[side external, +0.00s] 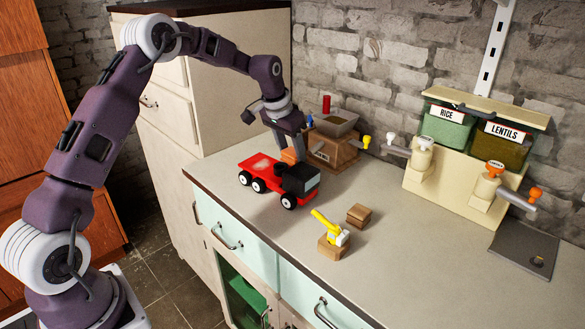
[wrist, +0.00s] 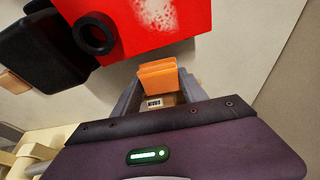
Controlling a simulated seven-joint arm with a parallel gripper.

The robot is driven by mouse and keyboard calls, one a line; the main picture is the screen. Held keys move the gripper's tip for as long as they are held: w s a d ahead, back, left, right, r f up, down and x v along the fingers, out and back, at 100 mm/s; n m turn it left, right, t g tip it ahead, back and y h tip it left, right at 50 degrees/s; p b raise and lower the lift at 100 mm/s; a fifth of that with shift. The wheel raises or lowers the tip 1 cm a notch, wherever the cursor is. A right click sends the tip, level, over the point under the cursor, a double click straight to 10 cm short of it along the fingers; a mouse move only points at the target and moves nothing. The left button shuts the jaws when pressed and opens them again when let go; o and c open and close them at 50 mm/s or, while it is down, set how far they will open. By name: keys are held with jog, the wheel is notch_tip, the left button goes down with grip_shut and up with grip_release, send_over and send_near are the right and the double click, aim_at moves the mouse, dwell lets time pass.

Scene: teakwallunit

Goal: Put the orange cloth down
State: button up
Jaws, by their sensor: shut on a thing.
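The orange cloth (wrist: 158,77) is pinched between the fingers of my gripper (wrist: 160,92) and looks like a folded orange block in the wrist view. In the side view the cloth (side external: 291,156) shows at the tips of my gripper (side external: 292,148), just behind the red toy truck. My gripper is shut on the cloth and points down over the worktop (side external: 385,245). The truck hides the lower edge of the cloth, so I cannot tell whether it touches the worktop.
The red truck (side external: 262,173) with a black cab stands close beside the cloth. A wooden grinder box (side external: 333,152) is behind it. A yellow-handled toy (side external: 333,245) and small wooden block (side external: 359,215) are in front. Rice and lentil dispensers (side external: 470,140) stand right. The middle right worktop is clear.

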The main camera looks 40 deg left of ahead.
aim_at(290, 153)
jog(key=shift+f, duration=1.4)
jog(key=shift+f, duration=0.15)
jog(key=o, duration=1.4)
jog(key=shift+o, duration=0.2)
